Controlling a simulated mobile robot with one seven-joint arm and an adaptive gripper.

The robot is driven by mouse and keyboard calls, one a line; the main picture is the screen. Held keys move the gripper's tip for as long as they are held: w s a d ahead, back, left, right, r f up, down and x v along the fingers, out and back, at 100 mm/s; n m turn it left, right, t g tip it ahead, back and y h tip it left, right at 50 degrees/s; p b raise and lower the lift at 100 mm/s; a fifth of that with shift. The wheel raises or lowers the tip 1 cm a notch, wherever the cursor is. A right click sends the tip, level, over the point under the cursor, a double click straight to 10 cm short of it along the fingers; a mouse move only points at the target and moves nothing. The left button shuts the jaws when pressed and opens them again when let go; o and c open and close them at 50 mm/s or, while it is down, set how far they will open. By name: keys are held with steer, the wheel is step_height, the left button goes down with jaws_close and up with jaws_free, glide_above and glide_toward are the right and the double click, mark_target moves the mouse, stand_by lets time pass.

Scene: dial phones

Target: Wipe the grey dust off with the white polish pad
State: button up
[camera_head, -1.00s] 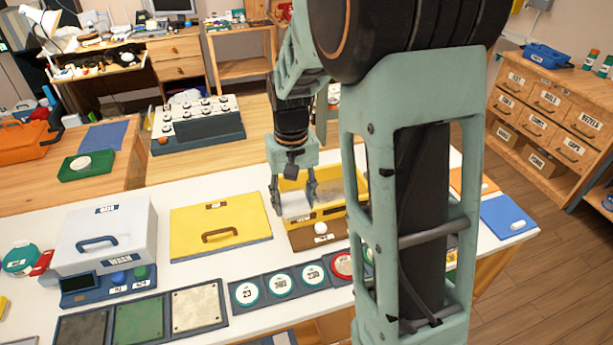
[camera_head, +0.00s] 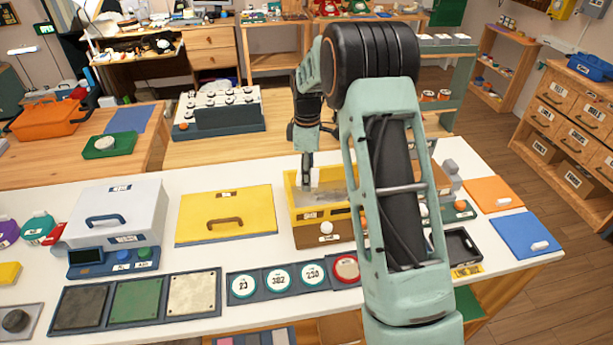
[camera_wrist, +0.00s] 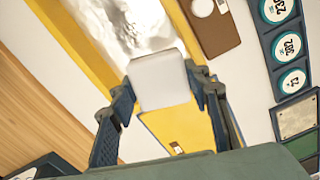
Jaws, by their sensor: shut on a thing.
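My gripper (camera_wrist: 160,90) is shut on a white, rounded-edged block that looks like the white pad (camera_wrist: 160,82). In the wrist view it is over a yellow-walled bin (camera_wrist: 75,35) with crumpled white material (camera_wrist: 130,25) inside. In the head view my gripper (camera_head: 308,172) is at the bin (camera_head: 291,200), and the held pad cannot be made out. Three framed panels lie at the front: dark (camera_head: 80,308), green (camera_head: 137,299) and pale cream (camera_head: 192,294). The cream one looks lightly speckled; grey dust cannot be told clearly.
A yellow lidded panel (camera_head: 255,205) and a white case (camera_head: 140,205) stand left of the bin. Numbered round dials (camera_head: 278,281) line the front. A green tray (camera_head: 90,153) sits on the wooden table. My arm hides part of the bin's right side.

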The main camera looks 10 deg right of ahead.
mark_target(326, 198)
steer(key=w+f+n, duration=0.2)
steer(key=n, duration=0.1)
steer(key=shift+w+f, duration=0.3)
steer(key=shift+w, duration=0.05)
steer(key=shift+f+b, duration=1.75)
steer(key=shift+f, duration=1.25)
steer(key=shift+f+b, duration=0.7)
steer(key=shift+f, duration=0.35)
steer(key=shift+d, duration=0.1)
steer(key=shift+d+r, duration=0.15)
steer(key=shift+d, duration=1.55)
steer(key=shift+s+d+f, duration=0.1)
steer(key=shift+d+f, duration=0.05)
steer(key=shift+d, duration=1.6)
steer(key=shift+d+f, duration=0.1)
steer(key=shift+d, duration=1.65)
steer(key=shift+d+r, duration=0.15)
steer(key=shift+d, duration=3.05)
steer(key=shift+a+b, duration=0.55)
steer(key=shift+a, duration=4.7)
